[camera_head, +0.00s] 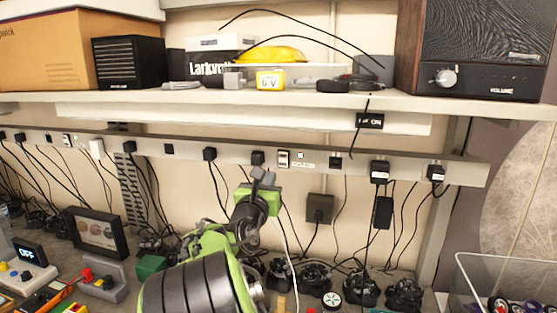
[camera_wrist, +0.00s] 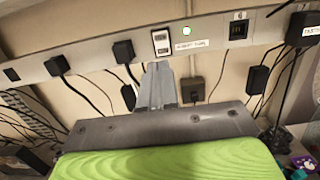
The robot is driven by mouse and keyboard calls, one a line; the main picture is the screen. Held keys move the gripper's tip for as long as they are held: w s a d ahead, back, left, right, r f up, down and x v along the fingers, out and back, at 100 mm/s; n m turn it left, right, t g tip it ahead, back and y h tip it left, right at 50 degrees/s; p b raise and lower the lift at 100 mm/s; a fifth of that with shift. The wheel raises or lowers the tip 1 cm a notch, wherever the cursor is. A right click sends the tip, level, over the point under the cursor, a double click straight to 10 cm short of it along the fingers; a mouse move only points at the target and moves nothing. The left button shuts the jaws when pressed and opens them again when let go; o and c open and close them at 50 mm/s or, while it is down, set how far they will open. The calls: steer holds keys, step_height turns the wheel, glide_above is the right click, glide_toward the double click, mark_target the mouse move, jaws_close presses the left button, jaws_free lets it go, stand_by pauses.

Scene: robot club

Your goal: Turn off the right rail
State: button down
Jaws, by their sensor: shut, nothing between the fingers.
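The right rail (camera_head: 400,168) is a long grey power strip on the wall under the shelf. Its small switch (camera_head: 284,159) sits in a white plate, with a lit green lamp (camera_head: 301,156) and a label just to its right. In the wrist view the switch (camera_wrist: 161,42) is above my fingertips, and the rail (camera_wrist: 90,55) crosses the top. My gripper (camera_head: 263,174) is shut and empty, pointing up at the rail from below. In the wrist view the fingertips (camera_wrist: 158,68) appear just under the switch plate; I cannot tell whether they touch it.
Black plugs (camera_head: 210,154) with hanging cords sit along the rail on both sides of the switch. A second rail (camera_head: 40,138) with its own switch (camera_head: 66,138) is at the left. The shelf (camera_head: 210,98) overhangs above. Chargers and small parts crowd the bench below.

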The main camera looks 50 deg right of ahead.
mark_target(283, 156)
steer(key=p+x, duration=0.3)
steer(key=x, duration=0.7)
steer(key=shift+d+r, duration=0.2)
steer(key=shift+w+d+f, duration=0.1)
steer(key=shift+w+d, duration=0.05)
steer(key=shift+d, duration=0.15)
